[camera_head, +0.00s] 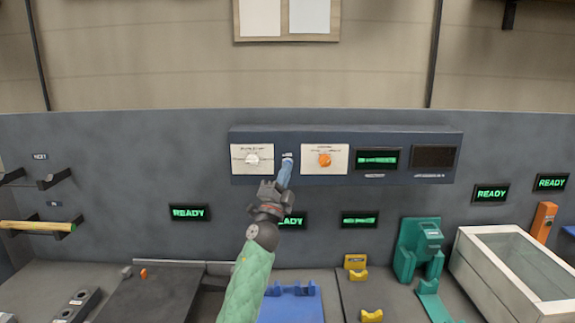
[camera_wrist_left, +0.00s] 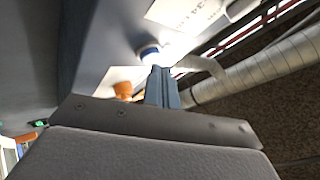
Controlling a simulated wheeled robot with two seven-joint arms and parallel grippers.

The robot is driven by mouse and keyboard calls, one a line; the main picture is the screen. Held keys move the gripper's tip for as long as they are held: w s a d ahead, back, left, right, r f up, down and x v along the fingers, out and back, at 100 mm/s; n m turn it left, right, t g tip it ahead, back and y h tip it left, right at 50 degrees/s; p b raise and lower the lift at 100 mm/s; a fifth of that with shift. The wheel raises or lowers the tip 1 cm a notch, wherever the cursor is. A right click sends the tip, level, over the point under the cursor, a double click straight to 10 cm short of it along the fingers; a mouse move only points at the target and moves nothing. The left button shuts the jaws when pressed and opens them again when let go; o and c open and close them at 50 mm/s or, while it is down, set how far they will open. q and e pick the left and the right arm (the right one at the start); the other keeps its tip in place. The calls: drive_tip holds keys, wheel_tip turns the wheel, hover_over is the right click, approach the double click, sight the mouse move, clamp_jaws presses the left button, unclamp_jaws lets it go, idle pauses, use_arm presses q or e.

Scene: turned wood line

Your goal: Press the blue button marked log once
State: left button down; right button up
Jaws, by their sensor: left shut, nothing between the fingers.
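The control panel (camera_head: 400,139) is a dark blue box on the grey back wall. My left gripper (camera_head: 286,166) is raised to its front, with its blue fingers shut and empty. The fingertips lie over the blue button's spot, between the two white plates, and mostly hide it. In the left wrist view the blue button (camera_wrist_left: 150,51), with a pale ring, is just beyond the tips of my left gripper (camera_wrist_left: 160,72). Whether they touch it I cannot tell. A small label above the fingertips is too small to read surely. My right gripper is not in view.
A white plate with a pale knob (camera_head: 252,159) is left of the fingers. A plate with an orange knob (camera_head: 325,160) is close on the right. Green-lettered displays (camera_head: 377,159) line the panel and wall. Fixtures and a glass-topped box (camera_head: 520,265) stand on the bench below.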

use_arm(q)
drive_tip(key=shift+s, duration=0.35)
drive_tip(key=s+p, duration=0.2)
drive_tip(key=s, duration=0.3)
idle(0.5)
idle(0.5)
